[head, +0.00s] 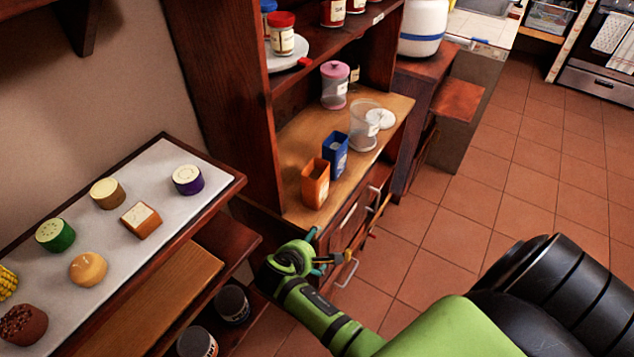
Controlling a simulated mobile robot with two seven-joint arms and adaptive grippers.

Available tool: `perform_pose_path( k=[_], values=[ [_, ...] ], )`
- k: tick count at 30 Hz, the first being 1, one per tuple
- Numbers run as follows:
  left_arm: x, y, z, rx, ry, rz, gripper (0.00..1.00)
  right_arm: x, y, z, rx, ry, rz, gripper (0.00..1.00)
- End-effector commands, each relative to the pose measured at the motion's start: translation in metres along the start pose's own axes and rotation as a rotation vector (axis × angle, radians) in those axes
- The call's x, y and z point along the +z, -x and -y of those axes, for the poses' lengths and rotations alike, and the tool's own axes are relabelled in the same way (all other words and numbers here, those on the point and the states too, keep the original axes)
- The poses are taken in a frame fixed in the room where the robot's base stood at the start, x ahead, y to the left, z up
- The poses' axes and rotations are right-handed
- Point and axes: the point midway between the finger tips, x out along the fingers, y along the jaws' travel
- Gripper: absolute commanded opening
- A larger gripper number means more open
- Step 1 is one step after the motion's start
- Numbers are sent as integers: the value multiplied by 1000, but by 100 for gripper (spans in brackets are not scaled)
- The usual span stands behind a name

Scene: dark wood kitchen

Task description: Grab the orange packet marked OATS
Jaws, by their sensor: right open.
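An orange packet (315,184) stands upright near the front left corner of the wooden cabinet counter (292,150). Its top looks open, and no lettering on it can be read at this size. A blue packet (335,153) stands just behind it, to the right. My right gripper (325,259) is open and empty. It is in front of the cabinet, below the counter's front edge and apart from the orange packet. My left gripper is not in view.
A clear jar (363,127), a white lid (380,118) and a pink-lidded jar (334,85) stand farther back on the counter. Drawer handles (347,272) stick out near my right gripper. A side shelf (152,208) with several foods is at left. Tiled floor is clear at right.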

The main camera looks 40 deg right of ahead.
Motion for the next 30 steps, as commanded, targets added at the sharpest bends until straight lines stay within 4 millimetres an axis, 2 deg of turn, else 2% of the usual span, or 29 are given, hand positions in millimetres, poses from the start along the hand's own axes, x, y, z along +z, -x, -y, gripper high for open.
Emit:
perform_pose_path(
  k=[1,6,12,16,24,30],
  values=[
    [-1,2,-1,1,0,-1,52,8,7,-18,17,67,44,97],
    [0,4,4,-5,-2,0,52,32,25,-68,53,310,198,97],
    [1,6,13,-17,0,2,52,54,47,-109,55,513,346,97],
    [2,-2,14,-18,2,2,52,61,44,-118,50,564,386,97],
    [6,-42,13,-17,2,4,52,74,3,-124,51,566,390,97],
    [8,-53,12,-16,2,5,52,82,-10,-129,52,568,387,97]
  ],
)
